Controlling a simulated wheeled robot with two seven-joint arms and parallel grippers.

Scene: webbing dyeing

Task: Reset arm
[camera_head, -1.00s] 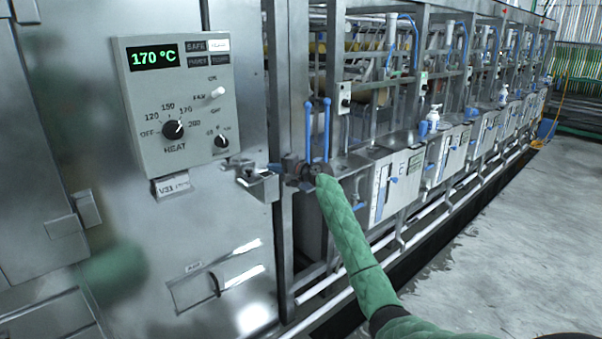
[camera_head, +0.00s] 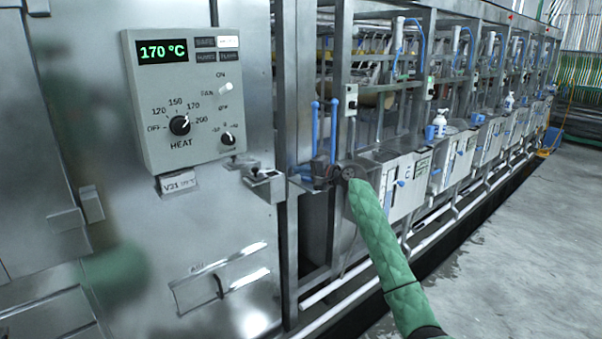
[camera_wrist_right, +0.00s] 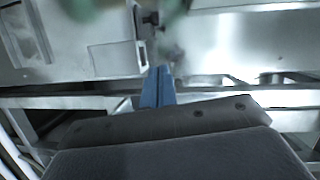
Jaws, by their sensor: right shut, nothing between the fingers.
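The grey control panel (camera_head: 190,100) is on the steel cabinet at the left in the head view. Its display (camera_head: 163,50) reads 170 °C. The heat knob (camera_head: 180,125) points up and right, and a white fan switch (camera_head: 226,88) sits beside it. My right gripper (camera_head: 298,171), on the green-sleeved right arm (camera_head: 378,225), is below and right of the panel, apart from it. Its blue fingers point left. In the right wrist view the blue fingers (camera_wrist_right: 158,86) are together with nothing between them. My left gripper is not in view.
A small metal bracket (camera_head: 264,184) on the cabinet edge is close to the right fingertips. Two upright blue handles (camera_head: 315,130) stand just behind the gripper. A row of steel tanks (camera_head: 405,175) runs back to the right. The concrete floor (camera_head: 520,250) at the right is clear.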

